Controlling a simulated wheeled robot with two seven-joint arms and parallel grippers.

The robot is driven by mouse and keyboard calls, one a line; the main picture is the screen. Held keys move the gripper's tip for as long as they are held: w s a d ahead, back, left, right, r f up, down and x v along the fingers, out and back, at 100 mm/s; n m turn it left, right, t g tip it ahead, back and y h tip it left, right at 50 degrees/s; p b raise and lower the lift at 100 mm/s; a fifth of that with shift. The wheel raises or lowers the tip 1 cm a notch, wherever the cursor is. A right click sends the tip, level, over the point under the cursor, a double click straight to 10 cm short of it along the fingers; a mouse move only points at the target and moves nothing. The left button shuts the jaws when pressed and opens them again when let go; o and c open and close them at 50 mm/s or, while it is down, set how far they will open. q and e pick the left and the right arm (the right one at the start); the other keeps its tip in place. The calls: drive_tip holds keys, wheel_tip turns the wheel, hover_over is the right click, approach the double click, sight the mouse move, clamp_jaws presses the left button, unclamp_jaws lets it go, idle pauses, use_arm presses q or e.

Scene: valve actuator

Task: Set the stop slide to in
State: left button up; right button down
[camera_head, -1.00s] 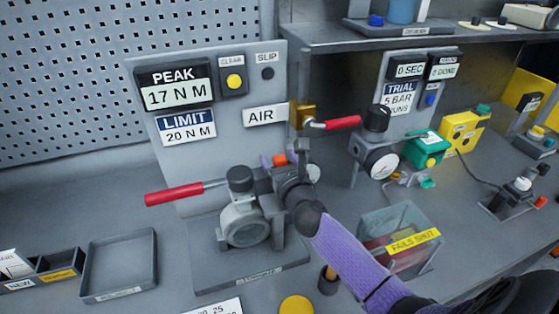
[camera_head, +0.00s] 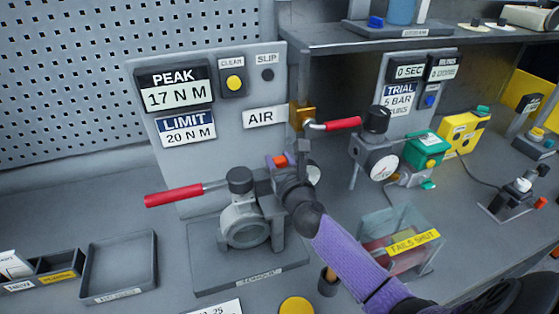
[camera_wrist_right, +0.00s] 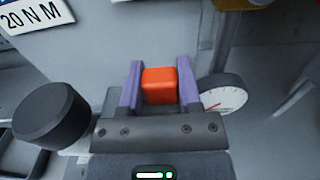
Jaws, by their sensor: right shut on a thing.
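My right gripper (camera_head: 278,164) reaches over the grey valve actuator (camera_head: 245,222) from the lower right. In the right wrist view, the gripper's two purple fingers (camera_wrist_right: 160,88) are shut on an orange block (camera_wrist_right: 160,86), which looks like the knob of the stop slide. In the head view the orange block (camera_head: 275,160) shows just past the gripper, behind the actuator's top. The slide's track and any in or out marks are hidden behind my gripper. My left gripper is not in view.
A red-handled lever (camera_head: 174,195) sticks out to the left of the actuator. A round gauge (camera_wrist_right: 222,94) is close right of the fingers, and a dark knob (camera_wrist_right: 50,115) is at left. A red-handled air valve (camera_head: 342,123) and clear bin (camera_head: 400,245) stand to the right.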

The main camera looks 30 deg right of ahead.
idle(0.7)
drive_tip(key=shift+w+a+p, duration=0.15)
drive_tip(key=shift+a+p, duration=0.05)
drive_tip(key=shift+a, duration=0.5)
drive_tip(key=shift+w+a+p, duration=0.15)
drive_tip(key=shift+a, duration=0.5)
drive_tip(key=shift+c, duration=1.4)
unclamp_jaws()
drive_tip(key=shift+d, duration=0.15)
